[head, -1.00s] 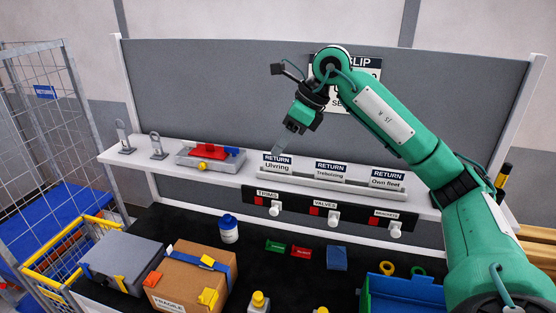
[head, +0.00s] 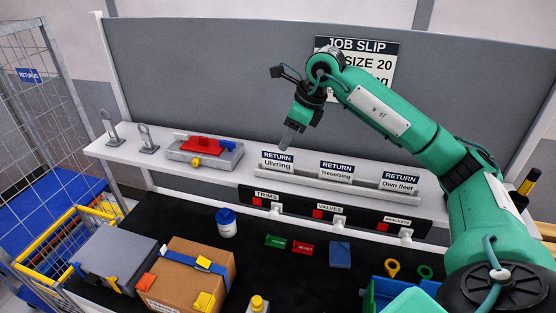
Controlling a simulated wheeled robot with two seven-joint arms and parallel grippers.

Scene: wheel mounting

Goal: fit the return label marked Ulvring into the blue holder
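The return label marked Ulvring (head: 278,162) stands upright at the left end of a pale rack (head: 310,182) on the white shelf. Labels marked Trebolzing (head: 337,172) and Own fleet (head: 400,182) stand to its right. My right gripper (head: 288,144) points down close above or behind the top of the Ulvring label; contact is not clear. Its fingers show nearly edge-on, so their opening cannot be told. A blue plate marked RETURNS (head: 30,75) hangs on the wire cage at left; I cannot tell whether it is the blue holder. My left gripper is not in view.
A grey tray (head: 205,158) with red and blue parts sits left on the shelf. Below stand a cardboard box (head: 190,277), a grey case (head: 117,258) and a blue-capped bottle (head: 227,223). My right arm partly covers the job slip (head: 375,65).

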